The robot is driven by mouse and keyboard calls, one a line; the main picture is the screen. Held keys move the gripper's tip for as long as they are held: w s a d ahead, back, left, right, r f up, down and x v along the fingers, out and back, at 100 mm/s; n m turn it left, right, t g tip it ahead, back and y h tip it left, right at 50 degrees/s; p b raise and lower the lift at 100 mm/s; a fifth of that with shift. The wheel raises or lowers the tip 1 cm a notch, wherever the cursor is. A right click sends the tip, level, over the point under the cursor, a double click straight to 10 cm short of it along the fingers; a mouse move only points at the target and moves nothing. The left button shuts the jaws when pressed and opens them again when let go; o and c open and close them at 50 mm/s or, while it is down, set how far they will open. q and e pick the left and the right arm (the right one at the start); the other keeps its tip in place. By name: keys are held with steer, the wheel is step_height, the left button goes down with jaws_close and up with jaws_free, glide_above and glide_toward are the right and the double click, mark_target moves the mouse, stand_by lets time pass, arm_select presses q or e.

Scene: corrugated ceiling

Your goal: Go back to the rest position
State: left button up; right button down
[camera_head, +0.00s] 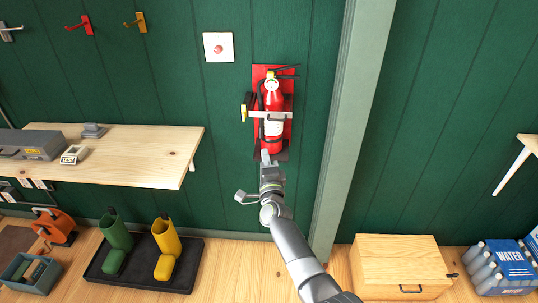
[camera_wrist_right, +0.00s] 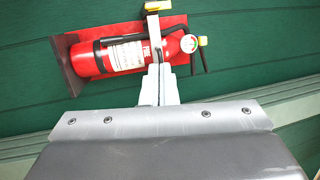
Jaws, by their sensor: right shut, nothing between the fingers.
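My right arm (camera_head: 292,250) reaches up from the bottom of the head view. Its gripper (camera_head: 265,157) is shut and empty, in front of the lower end of the red fire extinguisher (camera_head: 273,102). The extinguisher hangs upright on a red wall plate with a light strap across it. In the right wrist view, the shut fingers (camera_wrist_right: 159,75) overlap the extinguisher (camera_wrist_right: 130,54) near its strap. I cannot tell whether they touch. My left gripper is not in view.
A wooden shelf (camera_head: 150,150) juts from the green wall at left. A wooden cabinet (camera_head: 400,262) and water packs (camera_head: 510,265) stand at lower right. A pale post (camera_head: 357,120) rises right of the extinguisher.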

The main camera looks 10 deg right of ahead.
steer(key=s+d+f+n+g+y, duration=0.1)
steer(key=s+d+f+n+g, duration=0.2)
steer(key=s+f, duration=0.65)
steer(key=s+d+f+n+g, duration=0.25)
steer(key=s+f+n, duration=0.2)
steer(key=f, duration=0.95)
steer(key=s+d+f+n+g+y, duration=0.1)
steer(key=s+d+f+n+g, duration=0.2)
steer(key=s+f, duration=0.7)
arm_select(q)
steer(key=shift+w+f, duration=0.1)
arm_select(e)
steer(key=s+d+f+n+g, duration=0.2)
steer(key=s+f, duration=0.4)
steer(key=s, duration=0.7)
steer(key=s+d+f+n+g+h, duration=0.1)
steer(key=s+d+f+n+g, duration=0.2)
steer(key=s, duration=1.1)
steer(key=s+d+f+n+g, duration=0.3)
steer(key=s+f+g, duration=0.2)
steer(key=s+f, duration=0.4)
steer(key=s, duration=0.4)
steer(key=shift+s+d+f+h, duration=0.2)
steer(key=shift+s+d+h, duration=0.1)
steer(key=shift+s+d, duration=0.1)
steer(key=shift+w+g, duration=0.1)
steer(key=shift+g, duration=0.15)
